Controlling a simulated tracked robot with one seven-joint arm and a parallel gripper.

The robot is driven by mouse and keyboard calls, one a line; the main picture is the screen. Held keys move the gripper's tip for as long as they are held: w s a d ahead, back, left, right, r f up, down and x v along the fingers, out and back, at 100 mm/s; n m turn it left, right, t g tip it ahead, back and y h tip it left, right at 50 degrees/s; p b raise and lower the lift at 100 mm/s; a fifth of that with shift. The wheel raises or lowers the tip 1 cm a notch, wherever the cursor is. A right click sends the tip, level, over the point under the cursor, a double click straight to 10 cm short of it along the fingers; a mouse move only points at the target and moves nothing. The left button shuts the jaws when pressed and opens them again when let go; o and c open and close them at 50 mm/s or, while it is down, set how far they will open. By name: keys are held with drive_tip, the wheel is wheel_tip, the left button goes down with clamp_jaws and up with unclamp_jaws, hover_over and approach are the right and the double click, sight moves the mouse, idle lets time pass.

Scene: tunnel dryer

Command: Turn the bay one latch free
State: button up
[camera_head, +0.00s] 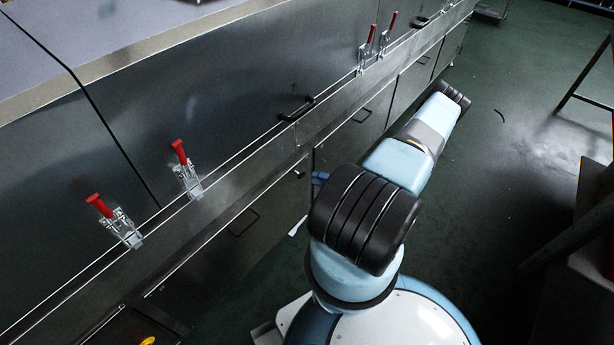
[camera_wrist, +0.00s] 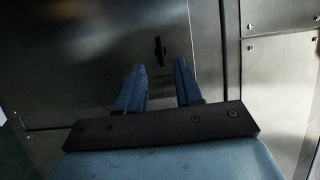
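Several toggle latches with red handles sit along the steel dryer's side in the head view. One pair is at the left, a nearer latch (camera_head: 121,229) and a farther latch (camera_head: 188,174). Another pair is farther off, with latches (camera_head: 365,52) and (camera_head: 386,38). All red handles point upward; I cannot tell which belongs to bay one. My gripper (camera_wrist: 160,69) is open and empty in the wrist view, its two blue fingers apart. It faces a steel panel with a small dark handle (camera_wrist: 159,50) beyond the fingertips. No latch shows in the wrist view.
The steel dryer wall (camera_head: 230,110) runs from lower left to upper right. A black bar handle (camera_head: 297,108) sticks out of it, with lower cabinet doors (camera_head: 240,235) below. The green floor (camera_head: 490,130) is open at right. A dark bench or frame (camera_head: 585,230) stands at the right edge.

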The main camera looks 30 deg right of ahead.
drive_tip(key=shift+x, duration=2.85)
drive_tip(key=shift+c, duration=0.5)
